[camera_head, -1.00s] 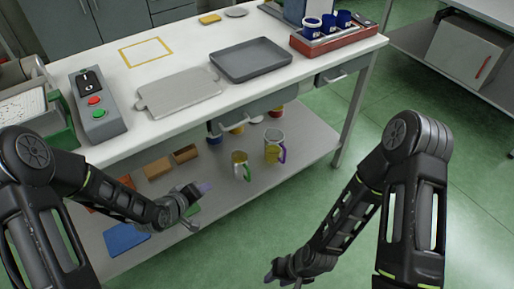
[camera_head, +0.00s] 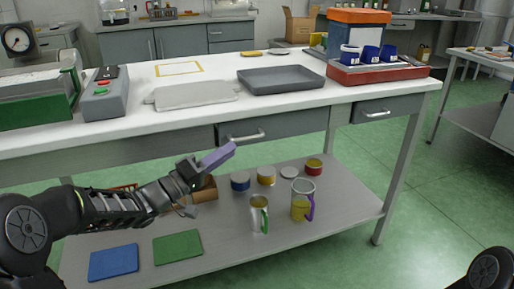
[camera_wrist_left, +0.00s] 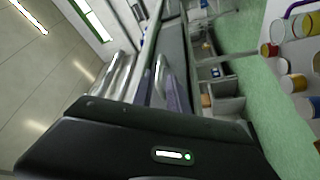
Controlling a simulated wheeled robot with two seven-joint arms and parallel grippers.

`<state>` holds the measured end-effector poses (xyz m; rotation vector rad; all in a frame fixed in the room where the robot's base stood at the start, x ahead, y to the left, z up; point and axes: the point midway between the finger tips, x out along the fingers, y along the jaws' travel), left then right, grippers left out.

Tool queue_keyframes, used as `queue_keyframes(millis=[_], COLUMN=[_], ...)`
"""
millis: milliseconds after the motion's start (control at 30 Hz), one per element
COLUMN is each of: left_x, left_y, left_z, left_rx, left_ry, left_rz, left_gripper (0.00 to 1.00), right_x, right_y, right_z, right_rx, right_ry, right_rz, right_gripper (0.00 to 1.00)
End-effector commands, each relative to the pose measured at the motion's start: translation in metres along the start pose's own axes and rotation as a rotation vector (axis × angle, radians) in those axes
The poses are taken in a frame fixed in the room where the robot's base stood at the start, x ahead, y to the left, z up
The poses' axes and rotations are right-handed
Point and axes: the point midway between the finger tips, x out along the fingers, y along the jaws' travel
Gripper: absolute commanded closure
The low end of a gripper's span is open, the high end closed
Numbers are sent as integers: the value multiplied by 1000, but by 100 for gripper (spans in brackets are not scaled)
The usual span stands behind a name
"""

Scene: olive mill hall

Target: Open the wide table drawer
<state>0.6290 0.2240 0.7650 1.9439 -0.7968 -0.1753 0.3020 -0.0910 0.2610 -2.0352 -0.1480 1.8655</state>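The wide drawer (camera_head: 290,127) is a grey front under the white table top, with a pale bar handle (camera_head: 246,136). It looks shut in the head view. My left gripper (camera_head: 219,156), with purple fingers, is in front of the table, just left of and slightly below this handle. It seems apart from the handle, and I see nothing held. The purple fingers also show in the left wrist view (camera_wrist_left: 174,96), partly hidden by the dark gripper body; their gap is unclear. My right gripper is out of view.
A narrower drawer (camera_head: 400,106) sits to the right. The table (camera_head: 300,110) carries a grey tray (camera_head: 283,80), a grey board (camera_head: 192,96) and a red crate (camera_head: 375,75). Below, the shelf (camera_head: 335,225) holds mugs, cans and mats. Green floor lies open at right.

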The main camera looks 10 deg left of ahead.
Motion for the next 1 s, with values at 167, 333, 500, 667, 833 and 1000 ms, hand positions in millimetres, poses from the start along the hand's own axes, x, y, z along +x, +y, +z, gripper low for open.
queue_keyframes(millis=[167, 333, 500, 667, 833, 1000], left_x=[0, 6, 26, 52, 72, 79], left_y=[0, -1, -1, -2, -2, -1], left_z=[0, 0, 2, 2, 1, 0], left_rx=[0, 0, 1, 0, 0, 0], left_ry=[1, 0, -2, 0, 0, 1], left_rz=[-1, 0, 1, 1, -1, -2], left_gripper=[80, 80, 80, 80, 80, 80], right_x=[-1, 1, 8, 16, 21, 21], right_y=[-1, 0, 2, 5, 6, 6], right_z=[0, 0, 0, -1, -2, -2], right_rx=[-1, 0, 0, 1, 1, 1], right_ry=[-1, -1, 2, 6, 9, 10], right_rz=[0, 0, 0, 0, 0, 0], right_gripper=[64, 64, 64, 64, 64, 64])
